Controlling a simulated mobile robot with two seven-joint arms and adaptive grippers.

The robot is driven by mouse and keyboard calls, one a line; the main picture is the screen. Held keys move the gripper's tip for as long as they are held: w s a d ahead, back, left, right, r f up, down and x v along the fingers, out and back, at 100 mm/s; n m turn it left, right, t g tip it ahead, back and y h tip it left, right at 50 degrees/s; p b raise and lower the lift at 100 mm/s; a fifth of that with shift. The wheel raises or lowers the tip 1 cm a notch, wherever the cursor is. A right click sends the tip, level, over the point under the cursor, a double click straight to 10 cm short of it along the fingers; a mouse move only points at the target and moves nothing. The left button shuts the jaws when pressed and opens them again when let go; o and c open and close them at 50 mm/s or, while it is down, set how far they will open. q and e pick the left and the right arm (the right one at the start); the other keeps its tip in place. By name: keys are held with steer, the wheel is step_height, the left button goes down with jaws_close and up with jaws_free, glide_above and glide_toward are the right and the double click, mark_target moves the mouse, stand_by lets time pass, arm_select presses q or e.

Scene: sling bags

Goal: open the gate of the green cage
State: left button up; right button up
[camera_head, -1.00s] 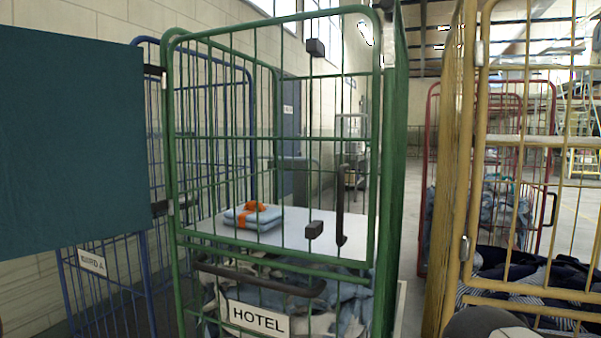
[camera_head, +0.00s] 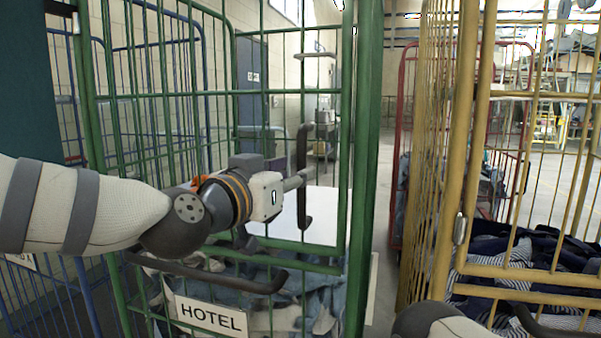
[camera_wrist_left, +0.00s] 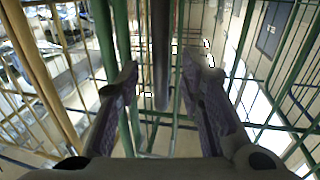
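The green cage (camera_head: 367,150) stands in the middle of the head view, with its barred gate (camera_head: 228,92) facing me and appearing closed. A white HOTEL sign (camera_head: 211,317) hangs low on its front. A dark upright handle (camera_head: 303,135) is on the gate's right side, and a dark horizontal bar (camera_head: 205,276) runs below. My left gripper (camera_head: 304,179) is at the upright handle. In the left wrist view its two fingers (camera_wrist_left: 160,95) are spread, with the dark handle (camera_wrist_left: 161,50) between them; contact is unclear. My right gripper is out of view.
A yellow cage (camera_head: 440,170) holding dark cloth stands close on the right. A blue cage (camera_head: 160,50) is behind on the left, and a red cage (camera_head: 401,140) is farther back. A dark teal panel (camera_head: 30,90) fills the left edge. Floor shows between the green and yellow cages.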

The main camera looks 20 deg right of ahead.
mark_target(301, 169)
arm_select(q)
steer(key=x, duration=0.4)
jaws_close()
